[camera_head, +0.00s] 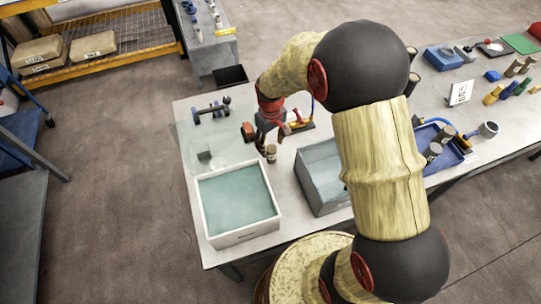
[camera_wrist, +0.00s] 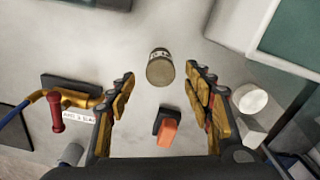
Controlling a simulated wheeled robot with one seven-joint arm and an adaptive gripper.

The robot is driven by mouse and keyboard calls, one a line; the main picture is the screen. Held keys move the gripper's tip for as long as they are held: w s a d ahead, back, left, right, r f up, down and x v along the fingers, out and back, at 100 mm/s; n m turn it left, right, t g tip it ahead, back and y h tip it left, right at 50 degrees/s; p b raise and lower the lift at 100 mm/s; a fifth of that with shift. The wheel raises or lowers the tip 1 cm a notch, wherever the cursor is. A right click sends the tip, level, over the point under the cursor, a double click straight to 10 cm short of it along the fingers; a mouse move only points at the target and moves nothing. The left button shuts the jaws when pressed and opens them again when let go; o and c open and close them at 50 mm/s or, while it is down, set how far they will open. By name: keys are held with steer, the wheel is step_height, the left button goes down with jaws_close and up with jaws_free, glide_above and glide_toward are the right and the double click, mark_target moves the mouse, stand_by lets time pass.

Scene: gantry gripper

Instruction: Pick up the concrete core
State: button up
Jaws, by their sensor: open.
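The concrete core (camera_head: 271,154) is a small brownish-grey cylinder with a pale label band. It stands on the light table, just below my gripper (camera_head: 273,143) in the head view. In the wrist view the core (camera_wrist: 160,70) shows its round top, centred left to right and near the fingertip line. My gripper (camera_wrist: 160,80) is open, with one finger on each side and a gap between each finger and the core. The core's far side and base are partly hidden by its top.
A white-rimmed bin with teal contents (camera_head: 247,238) stands in front of the core, and a grey bin (camera_head: 318,172) to its right. An orange-and-black block (camera_wrist: 166,130) lies between the fingers' bases in the wrist view. A blue tray (camera_head: 462,157) holds dark cylinders.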

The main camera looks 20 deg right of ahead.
mark_target(271, 155)
steer(key=f, duration=0.7)
steer(key=shift+s+b, duration=0.2)
steer(key=shift+b, duration=0.15)
steer(key=shift+c, duration=0.2)
jaws_close()
